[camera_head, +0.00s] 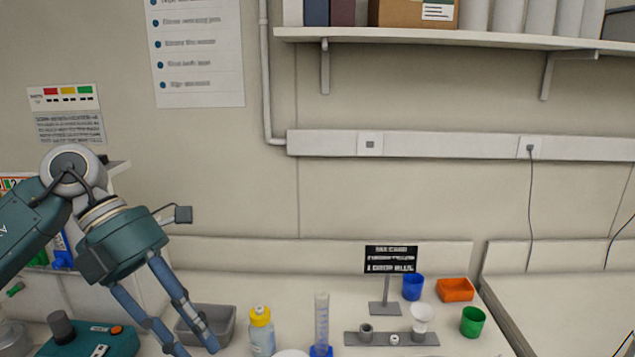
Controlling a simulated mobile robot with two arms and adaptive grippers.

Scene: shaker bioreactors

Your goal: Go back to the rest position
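My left gripper (194,350) comes in from the left and points down over the bench. Its two blue-grey fingers are spread apart with nothing visible between them, so it is open. One fingertip shows in front of a grey bin; the other runs to the bottom edge of the picture. My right gripper is not in view.
A grey bin (224,312), a yellow-capped bottle (261,332) and a blue-based cylinder (321,318) stand near the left gripper. A grey holder (352,339), a black sign (390,259), a blue cup (413,287), an orange tray (455,289) and a green cup (472,321) stand farther right.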

